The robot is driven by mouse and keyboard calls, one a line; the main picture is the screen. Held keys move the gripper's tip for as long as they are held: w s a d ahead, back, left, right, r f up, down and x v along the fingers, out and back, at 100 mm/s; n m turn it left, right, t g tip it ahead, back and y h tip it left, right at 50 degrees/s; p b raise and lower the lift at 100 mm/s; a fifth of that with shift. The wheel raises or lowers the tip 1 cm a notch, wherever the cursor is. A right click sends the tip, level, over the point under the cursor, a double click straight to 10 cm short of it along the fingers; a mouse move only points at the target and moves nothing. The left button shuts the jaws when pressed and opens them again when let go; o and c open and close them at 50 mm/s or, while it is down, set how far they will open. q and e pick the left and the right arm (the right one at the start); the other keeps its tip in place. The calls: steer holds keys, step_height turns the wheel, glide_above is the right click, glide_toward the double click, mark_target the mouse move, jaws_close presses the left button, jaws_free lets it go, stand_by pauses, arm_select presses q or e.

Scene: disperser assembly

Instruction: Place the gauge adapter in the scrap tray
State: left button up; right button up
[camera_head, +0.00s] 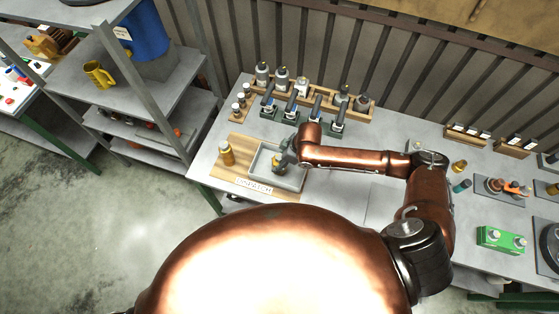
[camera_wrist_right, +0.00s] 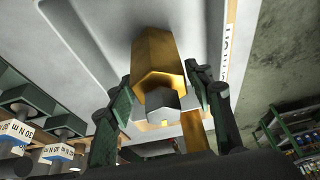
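The gauge adapter (camera_wrist_right: 158,65) is a gold hexagonal piece with a grey hexagonal end, seen close up in the right wrist view. My left gripper is not in view.
Racks with several grey-topped parts (camera_head: 302,87) and green holders (camera_head: 293,116) stand behind. Bare tabletop (camera_head: 345,190) lies to the right.

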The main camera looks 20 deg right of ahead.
steer(key=shift+o, duration=1.2)
steer(key=v, duration=1.2)
steer(key=shift+b, duration=0.35)
